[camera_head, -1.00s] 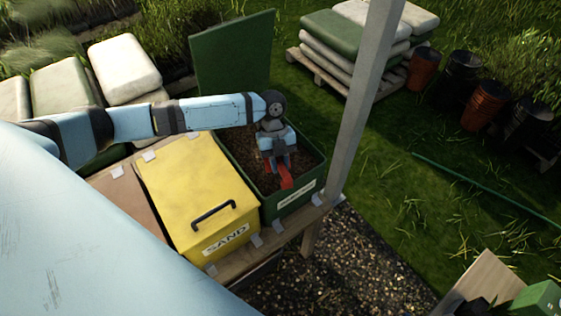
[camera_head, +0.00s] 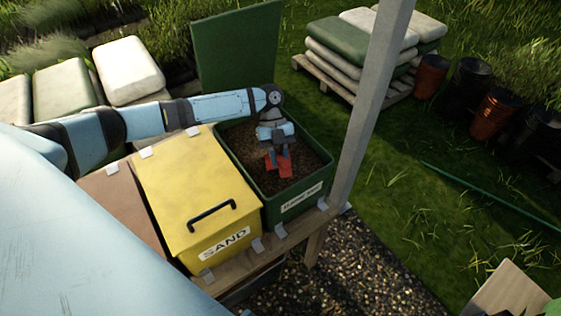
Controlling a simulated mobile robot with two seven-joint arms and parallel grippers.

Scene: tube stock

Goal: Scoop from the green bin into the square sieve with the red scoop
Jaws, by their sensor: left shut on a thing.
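The green bin (camera_head: 307,202) stands with its lid raised at the back, and brown, soil-like material fills it. My left gripper (camera_head: 276,152) is over the inside of the bin, pointing down, and is shut on the red scoop (camera_head: 284,171). The scoop is low in the bin at the material; whether it carries any cannot be told. The jaws partly hide its handle. The square sieve is not in view. My right gripper is not in view.
A shut yellow bin marked SAND (camera_head: 196,195) and a brown bin (camera_head: 122,204) stand to the left. A grey post (camera_head: 372,105) rises close to the green bin's right. Stacked sacks (camera_head: 335,42) and several pots (camera_head: 490,112) are behind. Gravel lies in front.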

